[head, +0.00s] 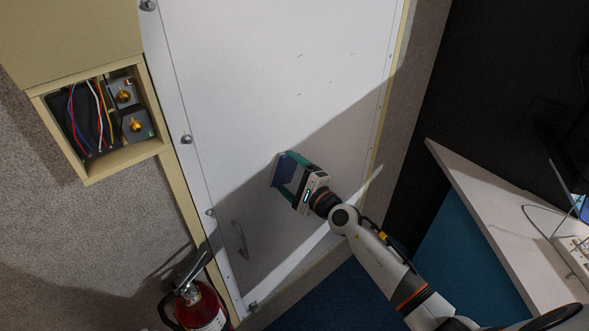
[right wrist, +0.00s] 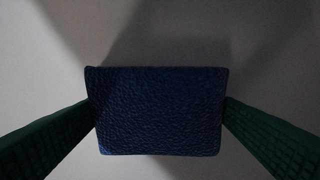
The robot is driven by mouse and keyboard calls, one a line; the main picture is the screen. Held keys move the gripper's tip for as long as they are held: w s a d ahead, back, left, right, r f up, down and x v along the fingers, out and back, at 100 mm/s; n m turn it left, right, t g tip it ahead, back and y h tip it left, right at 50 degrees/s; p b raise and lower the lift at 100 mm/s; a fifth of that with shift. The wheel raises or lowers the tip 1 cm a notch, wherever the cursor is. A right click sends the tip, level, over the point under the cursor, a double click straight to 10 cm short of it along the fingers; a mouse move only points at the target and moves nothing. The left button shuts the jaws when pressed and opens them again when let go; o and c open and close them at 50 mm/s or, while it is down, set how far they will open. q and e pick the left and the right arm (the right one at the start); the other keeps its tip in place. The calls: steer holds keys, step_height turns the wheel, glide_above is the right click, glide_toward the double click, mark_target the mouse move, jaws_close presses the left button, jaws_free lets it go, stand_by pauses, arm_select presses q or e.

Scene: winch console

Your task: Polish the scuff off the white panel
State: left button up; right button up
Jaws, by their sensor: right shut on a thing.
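The white panel (head: 285,45) fills the middle of the head view. A curved dark grey mark (head: 240,240) shows low on its left side, in shadow; I cannot tell for sure that it is the scuff. Several small dark flecks (head: 300,82) lie higher up. My right gripper (head: 284,172) is shut on a blue textured pad (head: 287,167), in front of the panel, right of and above the curved mark. In the right wrist view, the pad (right wrist: 158,110) sits between both green fingers. Whether it touches the panel cannot be told. My left gripper is out of view.
A cream box (head: 160,147) with coloured wires and brass fittings is open at the left. A red fire extinguisher (head: 200,308) stands at lower left. A white desk (head: 480,205) with a cable and device is at right. Bolts line the panel's left edge.

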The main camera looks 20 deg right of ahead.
steer(key=shift+s+a, duration=0.3)
steer(key=shift+a, duration=0.35)
steer(key=shift+p, duration=0.3)
steer(key=shift+s+a+r+p, duration=0.1)
steer(key=shift+a+p, duration=0.2)
steer(key=shift+a, duration=0.25)
steer(key=shift+s+a+p, duration=0.3)
steer(key=shift+a+p, duration=0.1)
steer(key=shift+a, duration=0.4)
steer(key=shift+v, duration=1)
glide_toward(268, 174)
steer(key=shift+s+p, duration=0.2)
steer(key=shift+p, duration=0.1)
